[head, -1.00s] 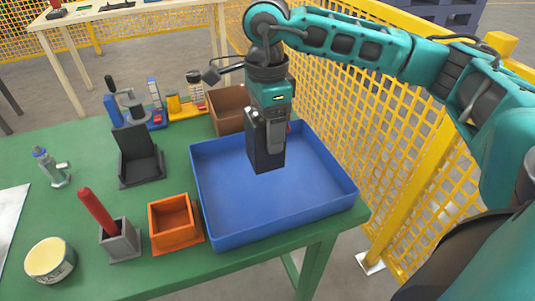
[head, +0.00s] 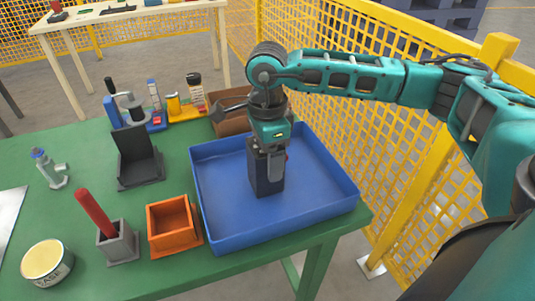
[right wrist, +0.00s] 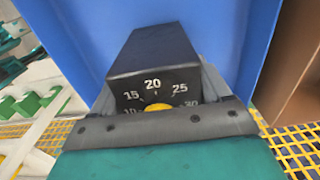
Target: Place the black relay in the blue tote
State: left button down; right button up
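The black relay (head: 264,176) is a dark upright block inside the walls of the blue tote (head: 222,236). My right gripper (head: 268,158) is shut on its upper part from above. In the right wrist view the relay (right wrist: 152,55) shows a dial face with numbers and a yellow spot, between the fingers, with the blue tote (right wrist: 225,30) behind it. The relay's lower end is at or just above the tote floor; I cannot tell if it touches. My left gripper is not in view.
An orange bin (head: 172,223) stands left of the tote, beside a grey holder (head: 118,243) with a red handle. A black stand (head: 138,165), a brown box (head: 230,122) and a tin (head: 47,261) are also on the green table (head: 85,190). Yellow mesh fencing (head: 400,180) runs along the right.

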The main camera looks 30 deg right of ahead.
jog(key=o, duration=0.4)
jog(key=shift+r, duration=0.5)
notch_tip(320, 180, up, 12)
jog(key=shift+f+p, duration=0.25)
jog(key=shift+p, duration=0.45)
